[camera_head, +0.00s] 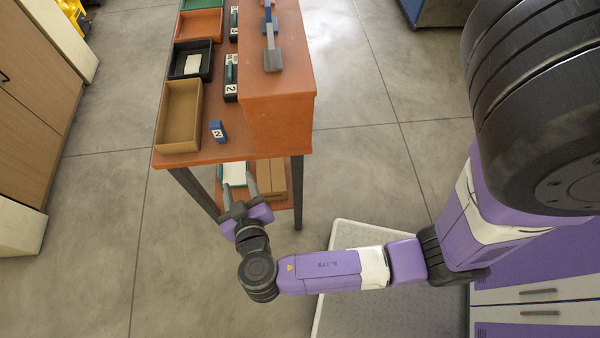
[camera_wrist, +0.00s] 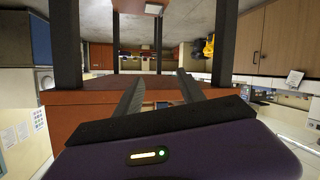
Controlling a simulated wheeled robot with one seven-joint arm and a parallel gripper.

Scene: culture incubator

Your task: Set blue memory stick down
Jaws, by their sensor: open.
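A blue stick-shaped piece (camera_head: 269,24), which looks like the blue memory stick, lies on the raised orange ledge at the table's right side in the head view. A similar grey stick (camera_head: 272,59) lies in front of it. My gripper (camera_head: 236,171) is low at the near end of the orange table, well short of both sticks. Its fingers are apart, and nothing shows between them in the wrist view (camera_wrist: 161,90). I cannot make out the blue stick in the wrist view.
The orange table (camera_head: 205,155) holds a brown open box (camera_head: 179,117), a black tray (camera_head: 191,59), labelled black holders (camera_head: 231,90) and a blue numbered block (camera_head: 217,131). A lower shelf carries a brown box (camera_head: 271,178). A pale platform (camera_head: 345,235) stands right; floor lies clear left.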

